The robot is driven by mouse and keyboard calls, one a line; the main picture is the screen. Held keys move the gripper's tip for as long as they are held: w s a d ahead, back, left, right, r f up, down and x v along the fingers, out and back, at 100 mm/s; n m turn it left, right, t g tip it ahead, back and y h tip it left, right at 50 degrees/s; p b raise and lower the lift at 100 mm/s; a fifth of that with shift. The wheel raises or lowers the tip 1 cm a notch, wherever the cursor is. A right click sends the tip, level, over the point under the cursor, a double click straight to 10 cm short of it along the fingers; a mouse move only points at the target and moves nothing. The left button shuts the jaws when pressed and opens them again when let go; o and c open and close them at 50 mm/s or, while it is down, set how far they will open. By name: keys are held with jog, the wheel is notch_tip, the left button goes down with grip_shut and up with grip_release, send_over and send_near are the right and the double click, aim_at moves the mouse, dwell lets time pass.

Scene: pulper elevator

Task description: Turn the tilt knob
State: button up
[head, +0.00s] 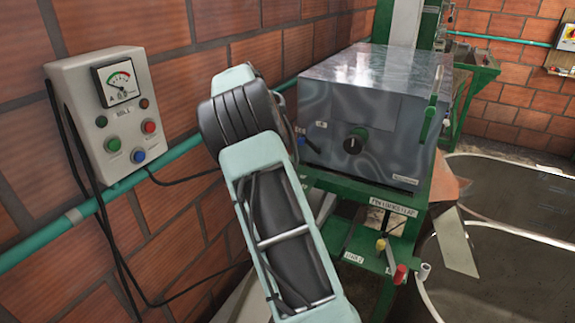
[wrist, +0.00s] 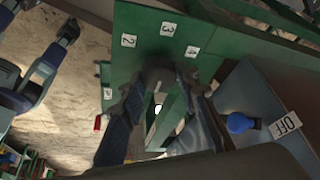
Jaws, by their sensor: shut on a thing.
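A dark grey knob (wrist: 158,74) sits on a green panel (wrist: 140,22) in the wrist view, with number labels 2 (wrist: 128,41), 3 (wrist: 168,29) and 4 (wrist: 192,51) around it. No name label on it is readable, but the numbered scale suggests the tilt knob. My gripper (wrist: 162,92) is shut on this knob, one finger on each side. The fingers cover part of it, so its pointer direction cannot be told. In the head view, my arm hides the gripper and this knob.
A metal box (head: 370,100) with a black knob (head: 355,141) stands right of my arm. A control box with a gauge (head: 117,80) hangs on the brick wall at left. A blue knob (wrist: 240,122) beside an OFF label (wrist: 287,124) is close to my gripper's right.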

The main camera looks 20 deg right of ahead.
dwell(0.4)
jog(key=o, duration=1.2)
jog(key=shift+c, duration=0.2)
jog(key=shift+r, duration=0.1)
jog(key=v, duration=1.1)
jog(key=shift+a+r, duration=0.3)
jog(key=shift+r, duration=0.05)
jog(key=shift+w, duration=0.15)
